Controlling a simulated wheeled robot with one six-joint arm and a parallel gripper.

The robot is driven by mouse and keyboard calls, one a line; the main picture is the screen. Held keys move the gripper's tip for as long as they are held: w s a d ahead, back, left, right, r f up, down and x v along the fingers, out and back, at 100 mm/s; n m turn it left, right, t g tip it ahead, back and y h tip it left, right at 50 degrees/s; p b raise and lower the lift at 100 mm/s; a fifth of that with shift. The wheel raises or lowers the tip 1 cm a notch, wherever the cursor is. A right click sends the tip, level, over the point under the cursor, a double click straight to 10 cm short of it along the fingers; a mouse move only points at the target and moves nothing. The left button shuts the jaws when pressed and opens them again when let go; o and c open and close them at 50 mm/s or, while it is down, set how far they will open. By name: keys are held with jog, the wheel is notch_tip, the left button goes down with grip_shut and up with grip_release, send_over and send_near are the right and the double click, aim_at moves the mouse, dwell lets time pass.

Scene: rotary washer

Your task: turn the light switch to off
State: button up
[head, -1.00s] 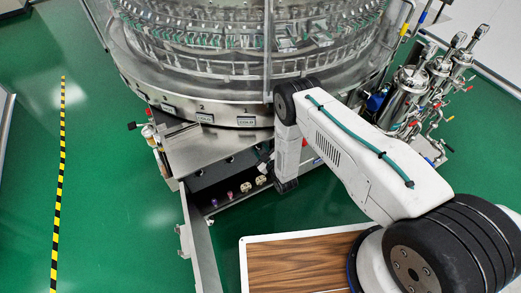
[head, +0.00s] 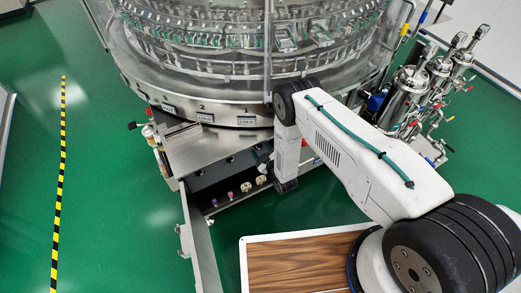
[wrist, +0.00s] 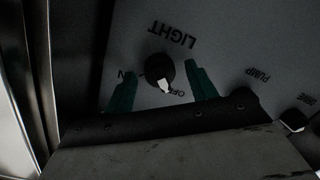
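The light switch (wrist: 160,69) is a round dark knob with a white pointer, on a grey panel under the upside-down word LIGHT, in the wrist view. Its pointer aims down in the picture, near the OFF mark at its lower right; the ON mark is at its left. My gripper (wrist: 163,73) is open, with one green finger on each side of the knob. Gaps show between the fingers and the knob; I cannot tell the depth or any contact. In the head view my arm reaches to the open cabinet, and the switch is not identifiable there.
More knobs, labelled PUMP and another word, sit right of the switch; one dark knob (wrist: 292,120) shows. The rotary washer (head: 215,105) rises above the cabinet. The cabinet's open door (head: 200,245) stands left of my arm. Steel filter housings (head: 408,98) stand at right.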

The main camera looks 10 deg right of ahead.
jog(key=v, duration=0.7)
jog(key=shift+s+d, duration=0.15)
jog(key=shift+s, duration=0.2)
jog(key=shift+s, duration=0.1)
